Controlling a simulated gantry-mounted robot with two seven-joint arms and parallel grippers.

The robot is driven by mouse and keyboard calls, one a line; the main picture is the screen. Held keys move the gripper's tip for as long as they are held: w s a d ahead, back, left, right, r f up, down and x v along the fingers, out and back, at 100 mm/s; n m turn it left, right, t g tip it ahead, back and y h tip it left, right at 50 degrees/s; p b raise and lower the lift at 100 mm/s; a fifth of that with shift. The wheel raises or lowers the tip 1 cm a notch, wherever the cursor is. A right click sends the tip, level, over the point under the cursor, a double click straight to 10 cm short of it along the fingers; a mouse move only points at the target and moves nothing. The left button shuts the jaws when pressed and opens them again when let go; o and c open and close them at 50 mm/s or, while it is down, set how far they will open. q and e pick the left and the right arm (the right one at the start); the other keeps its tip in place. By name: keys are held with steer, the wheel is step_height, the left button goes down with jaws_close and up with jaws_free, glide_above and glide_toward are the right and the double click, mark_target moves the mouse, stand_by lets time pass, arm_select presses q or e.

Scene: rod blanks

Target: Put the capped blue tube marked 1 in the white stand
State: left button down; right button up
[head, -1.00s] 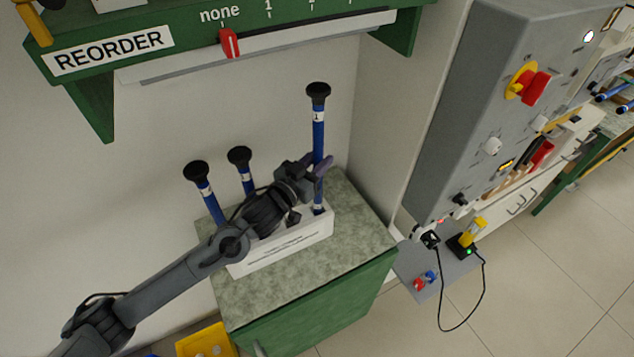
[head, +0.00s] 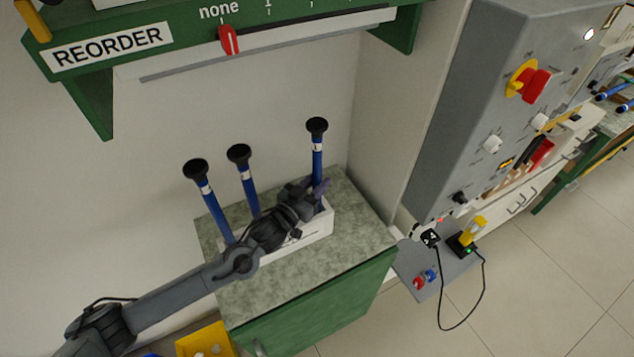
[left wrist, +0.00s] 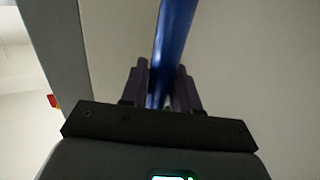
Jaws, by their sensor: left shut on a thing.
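The capped blue tube marked 1 (head: 317,149) stands upright at the right end of the white stand (head: 312,234) in the head view. My left gripper (head: 322,189) is shut on the tube, low down near the stand. The gripper and arm hide the tube's lower end and part of the stand. In the left wrist view the blue tube (left wrist: 175,40) runs up between the two fingers (left wrist: 160,88). My right gripper is in neither view.
Two more capped blue tubes, a left one (head: 207,196) and a middle one (head: 244,179), stand in the stand. The stand is on a speckled green counter (head: 358,225). A green shelf marked REORDER (head: 112,45) overhangs behind. A grey control panel (head: 470,110) rises at the right.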

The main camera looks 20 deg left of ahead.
arm_select(q)
steer(key=shift+f, duration=0.1)
steer(key=shift+f, duration=0.15)
steer(key=c, duration=0.8)
jaws_free()
steer(key=shift+r, duration=0.2)
steer(key=shift+s+a, duration=0.15)
steer(key=shift+s, duration=0.35)
steer(key=v, duration=1.1)
steer(key=s+d+f+n+g+y, duration=0.2)
steer(key=s+d+f+g+y, duration=0.15)
steer(key=s+f+g, duration=0.4)
steer(key=s+a+f+g, duration=0.1)
steer(key=s+g, duration=0.1)
steer(key=s, duration=0.4)
steer(key=s+f+g+y, duration=0.1)
steer(key=s+f+g, duration=0.1)
steer(key=s, duration=0.4)
steer(key=s+a+f+g, duration=0.1)
steer(key=s+f+g, duration=0.1)
steer(key=s, duration=0.5)
steer(key=shift+a+m, duration=0.4)
